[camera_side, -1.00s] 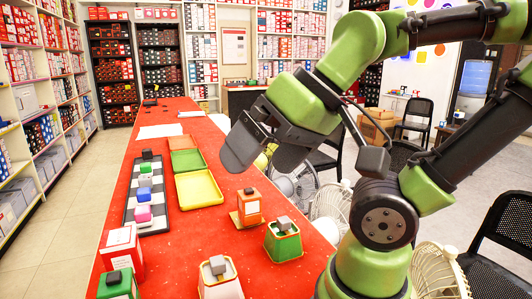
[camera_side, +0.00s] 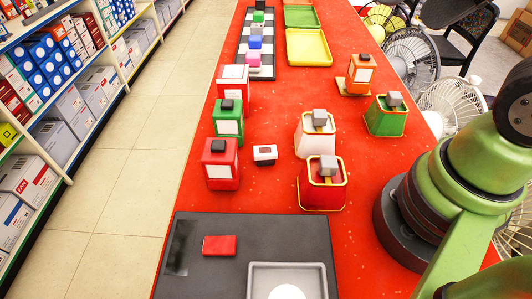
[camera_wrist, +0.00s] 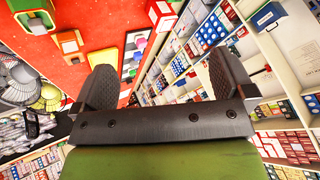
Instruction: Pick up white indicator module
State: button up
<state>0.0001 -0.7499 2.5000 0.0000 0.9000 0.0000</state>
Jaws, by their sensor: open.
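A small white block with a dark top face (camera_side: 265,154) lies on the red table in the side view, right of the red and green boxes. It looks like the white indicator module, though I cannot be sure. Another small pale block (camera_side: 256,30) sits on the checkered board (camera_side: 270,73). My gripper (camera_wrist: 163,88) shows in the wrist view with its two dark fingers wide apart and nothing between them. It is outside the side view, so its distance from the white block cannot be told.
A white open-topped box (camera_side: 313,141) and a red one (camera_side: 321,192) stand right of the white block. A red box (camera_side: 221,172) and green box (camera_side: 227,128) stand left. A dark mat (camera_side: 205,275) bears a grey tray (camera_side: 256,270) and red block (camera_side: 219,245). Fans stand at right.

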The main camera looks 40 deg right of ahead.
jog(key=shift+c, duration=0.5)
jog(key=c, duration=0.7)
jog(key=shift+o, duration=0.2)
jog(key=n+g+h, duration=0.2)
jog(key=n+g, duration=0.4)
jog(key=n, duration=0.6)
send_over(265, 150)
jog(key=d, duration=0.2)
notch_tip(265, 150, down, 15)
jog(key=f, duration=0.3)
jog(key=a+f+n, duration=0.1)
jog(key=f, duration=0.2)
jog(key=f+n+g, duration=0.1)
jog(key=f, duration=0.3)
jog(key=shift+a+f, duration=0.1)
jog(key=shift+a, duration=0.25)
jog(key=shift+a+f, duration=0.15)
jog(key=shift+f, duration=2.7)
